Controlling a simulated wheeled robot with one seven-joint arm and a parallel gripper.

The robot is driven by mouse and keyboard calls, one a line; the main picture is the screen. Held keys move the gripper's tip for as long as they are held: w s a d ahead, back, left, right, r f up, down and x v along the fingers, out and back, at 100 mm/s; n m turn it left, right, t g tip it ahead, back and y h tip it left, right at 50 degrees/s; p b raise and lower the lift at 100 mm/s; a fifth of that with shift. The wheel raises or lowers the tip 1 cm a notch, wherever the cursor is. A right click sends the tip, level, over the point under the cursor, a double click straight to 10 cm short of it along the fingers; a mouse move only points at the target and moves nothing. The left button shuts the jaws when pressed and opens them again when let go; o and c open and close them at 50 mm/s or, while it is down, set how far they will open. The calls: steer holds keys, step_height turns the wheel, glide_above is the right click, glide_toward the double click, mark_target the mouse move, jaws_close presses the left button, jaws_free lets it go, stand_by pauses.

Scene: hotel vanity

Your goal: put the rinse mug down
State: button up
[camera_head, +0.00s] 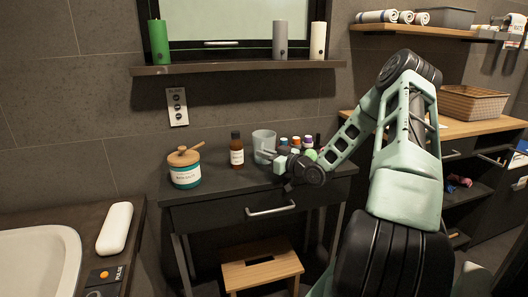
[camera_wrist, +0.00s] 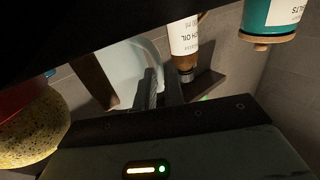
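The rinse mug (camera_head: 264,142) is a pale grey-blue cup, upright at the dark vanity counter, between the amber bottle and the small coloured bottles. My gripper (camera_head: 267,155) reaches it from the right at its near side. In the wrist view, the mug (camera_wrist: 128,65) shows behind and left of my gripper (camera_wrist: 161,88). The two dark fingers are close together, one on each side of the mug's wall edge, and appear shut on it. Whether the mug's base touches the counter is hard to tell.
An amber bottle (camera_head: 237,150) stands close left of the mug, and a teal jar (camera_head: 184,168) with a wooden lid farther left. Several small bottles (camera_head: 296,143) crowd its right. The counter (camera_head: 215,182) is bare toward its front edge. A shelf (camera_head: 235,67) hangs above.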

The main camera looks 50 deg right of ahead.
jaws_close()
step_height(320, 180, up, 10)
steer(key=p, duration=0.1)
steer(key=shift+p, duration=0.35)
